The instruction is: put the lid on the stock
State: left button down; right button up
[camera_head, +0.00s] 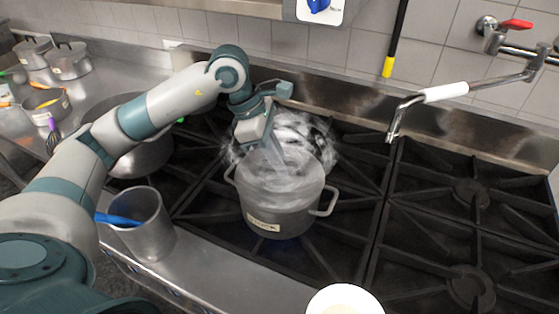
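The stock pot (283,218) is a grey metal pot with two side handles and a label on its front. It stands on the stove's black grates near the middle of the view. Pale steam swirls over its mouth and hides the opening, so I cannot tell whether a lid is there. My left gripper (276,152) points down over the pot's back rim, its fingertips blurred by the steam. I cannot tell whether it is open or holds something. I cannot make out a lid clearly anywhere. My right gripper is not in view.
A metal container (150,235) with a blue-handled utensil stands at front left. A larger pan (140,160) sits behind my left arm. A pot filler tap (445,92) reaches over the right burners, which are clear. A white round dish (345,302) is at the bottom edge.

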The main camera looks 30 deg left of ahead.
pick_arm(q)
jog(key=shift+f, duration=0.15)
jog(key=c, duration=1.8)
grip_release()
